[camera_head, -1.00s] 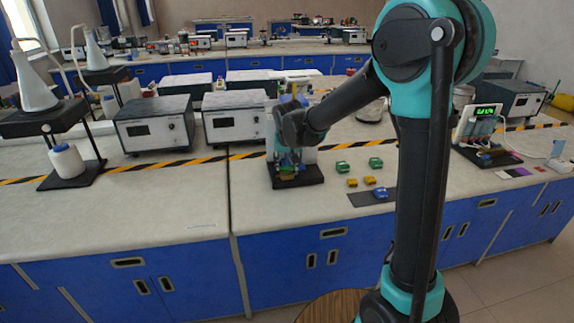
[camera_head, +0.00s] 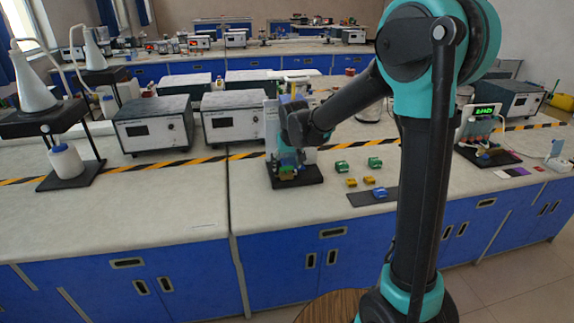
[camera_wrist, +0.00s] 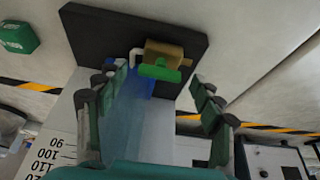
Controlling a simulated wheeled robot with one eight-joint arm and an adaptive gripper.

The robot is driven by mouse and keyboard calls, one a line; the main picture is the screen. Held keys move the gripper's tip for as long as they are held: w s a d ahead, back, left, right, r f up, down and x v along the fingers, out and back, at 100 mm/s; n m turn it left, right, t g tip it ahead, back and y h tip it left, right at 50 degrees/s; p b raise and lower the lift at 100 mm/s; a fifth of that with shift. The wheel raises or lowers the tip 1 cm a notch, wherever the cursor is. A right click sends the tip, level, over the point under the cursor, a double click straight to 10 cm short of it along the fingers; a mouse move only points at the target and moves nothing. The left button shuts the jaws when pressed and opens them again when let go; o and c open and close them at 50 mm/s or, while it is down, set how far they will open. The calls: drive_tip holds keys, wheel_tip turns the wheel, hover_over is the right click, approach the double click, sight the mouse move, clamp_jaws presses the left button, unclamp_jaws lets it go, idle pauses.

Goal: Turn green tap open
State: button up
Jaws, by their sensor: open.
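The green tap handle (camera_wrist: 160,72) is a flat bar in front of a brass-coloured tap body (camera_wrist: 165,52) in the wrist view. Behind them is the black base plate (camera_wrist: 110,34) of a stand. A bluish see-through column (camera_wrist: 130,115) rises from it beside a white scale panel (camera_wrist: 62,125). My gripper (camera_wrist: 160,82) is open, one finger on each side of the column. The handle lies between and slightly beyond the fingertips, and I see no contact. In the head view, my gripper (camera_head: 287,157) largely hides the tap above the black base.
Green blocks (camera_head: 375,163), yellow blocks (camera_head: 369,180) and a blue block (camera_head: 380,193) lie right of the stand. Grey instrument boxes (camera_head: 234,118) stand behind-left, near a yellow-black striped line (camera_head: 205,160). The bench front-left is clear.

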drive_tip(key=v, duration=1.2)
drive_tip(key=shift+d, duration=0.1)
drive_tip(key=s+d+f+m, duration=0.1)
drive_tip(key=s+d+f, duration=0.8)
drive_tip(key=s+d, duration=0.2)
drive_tip(key=s+d+f+m+h, duration=0.1)
drive_tip(key=s+d+f+m, duration=0.1)
drive_tip(key=s+d+f, duration=0.7)
drive_tip(key=s+d, duration=0.2)
drive_tip(key=d, duration=0.2)
drive_tip(key=shift+s, duration=0.35)
